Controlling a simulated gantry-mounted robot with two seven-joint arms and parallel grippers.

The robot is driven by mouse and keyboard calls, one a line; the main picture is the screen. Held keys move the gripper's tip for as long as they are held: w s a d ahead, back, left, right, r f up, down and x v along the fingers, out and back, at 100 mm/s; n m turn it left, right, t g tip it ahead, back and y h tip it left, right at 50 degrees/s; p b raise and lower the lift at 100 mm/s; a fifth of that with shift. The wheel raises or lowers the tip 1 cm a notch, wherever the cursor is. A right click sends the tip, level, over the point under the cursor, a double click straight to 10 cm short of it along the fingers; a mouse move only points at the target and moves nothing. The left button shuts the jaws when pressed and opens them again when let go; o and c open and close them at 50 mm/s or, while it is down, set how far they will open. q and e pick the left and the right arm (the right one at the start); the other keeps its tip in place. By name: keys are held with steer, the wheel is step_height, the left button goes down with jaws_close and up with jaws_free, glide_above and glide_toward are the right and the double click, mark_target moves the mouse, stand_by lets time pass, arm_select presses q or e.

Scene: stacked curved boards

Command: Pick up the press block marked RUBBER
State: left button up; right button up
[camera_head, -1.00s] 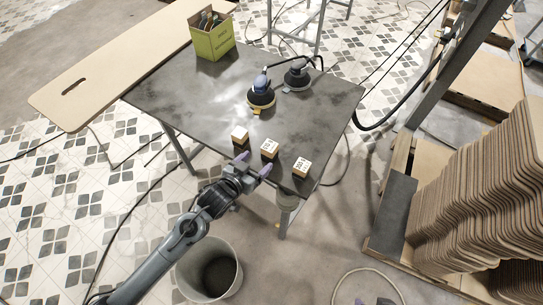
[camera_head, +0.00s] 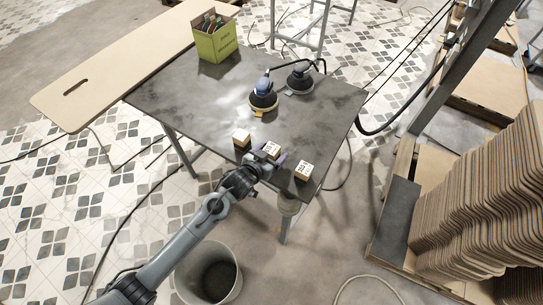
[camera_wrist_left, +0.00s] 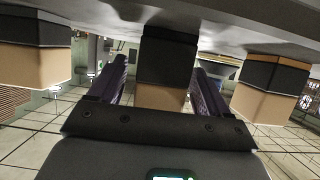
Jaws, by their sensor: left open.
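Three small press blocks with pale tops and dark sides stand along the table's near edge: a left block (camera_head: 241,138), a middle block (camera_head: 272,149) and a right block (camera_head: 304,169). Dark marks show on the tops, but I cannot read which says RUBBER. My left gripper (camera_head: 268,156) is open at the middle block, its purple fingers on either side of it. In the left wrist view, the middle block (camera_wrist_left: 166,60) stands between the two spread fingers, with the other blocks outside them. Whether the fingers touch it is unclear. My right gripper is out of view.
The dark table (camera_head: 190,90) holds two sanders, the nearer one (camera_head: 263,97) behind the blocks, and a green box (camera_head: 215,40) at the back. A bucket (camera_head: 210,272) stands on the floor below my left arm. Stacked curved boards (camera_head: 480,200) stand at the right.

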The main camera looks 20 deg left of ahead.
arm_select(q)
steer(key=shift+c, duration=0.2)
jaws_close()
steer(key=shift+r, duration=0.25)
stand_by(0.3)
